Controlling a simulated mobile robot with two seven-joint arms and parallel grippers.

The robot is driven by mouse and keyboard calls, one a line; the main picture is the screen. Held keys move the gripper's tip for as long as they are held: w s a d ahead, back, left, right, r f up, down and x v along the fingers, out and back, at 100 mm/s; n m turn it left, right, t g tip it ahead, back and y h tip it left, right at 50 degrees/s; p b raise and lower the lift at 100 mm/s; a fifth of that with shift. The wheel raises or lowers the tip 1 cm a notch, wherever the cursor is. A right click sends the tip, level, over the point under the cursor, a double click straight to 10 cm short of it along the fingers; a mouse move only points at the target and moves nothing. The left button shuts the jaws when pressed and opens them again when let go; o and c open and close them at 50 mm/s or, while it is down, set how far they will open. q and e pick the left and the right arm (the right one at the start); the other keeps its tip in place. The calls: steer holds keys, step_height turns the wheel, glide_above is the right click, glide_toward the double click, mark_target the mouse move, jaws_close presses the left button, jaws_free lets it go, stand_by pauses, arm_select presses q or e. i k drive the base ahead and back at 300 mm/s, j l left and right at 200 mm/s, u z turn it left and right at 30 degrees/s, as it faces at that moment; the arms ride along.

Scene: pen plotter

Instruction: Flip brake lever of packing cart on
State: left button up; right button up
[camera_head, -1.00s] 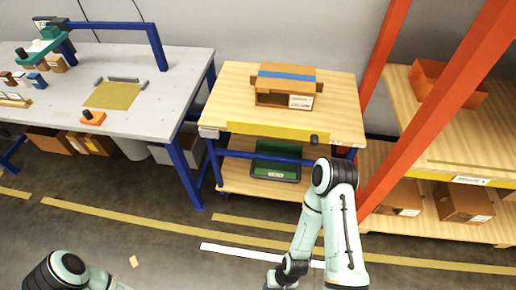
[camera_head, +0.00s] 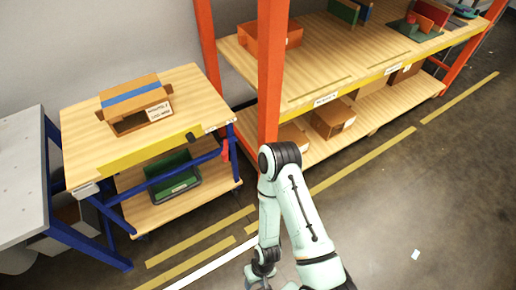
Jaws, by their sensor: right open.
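The packing cart (camera_head: 160,146) stands at the left, with a wooden top, a yellow front strip and a lower wooden shelf. A red part that looks like the brake lever (camera_head: 226,148) is at its right front corner, by the end of the blue bar. A black knob (camera_head: 191,138) sits on the front edge. My right gripper (camera_head: 258,282) is low at the bottom edge, partly cut off, open and apart from the cart. The floor shows in front of it. My left gripper is out of view.
A cardboard box (camera_head: 136,104) with a blue strip lies on the cart top, and a green bin (camera_head: 174,178) on its shelf. An orange rack post (camera_head: 271,70) stands right of the cart. A grey table (camera_head: 22,185) is at the left. The floor at right is mostly clear.

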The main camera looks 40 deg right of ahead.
mark_target(224, 154)
steer(key=z, duration=1.05)
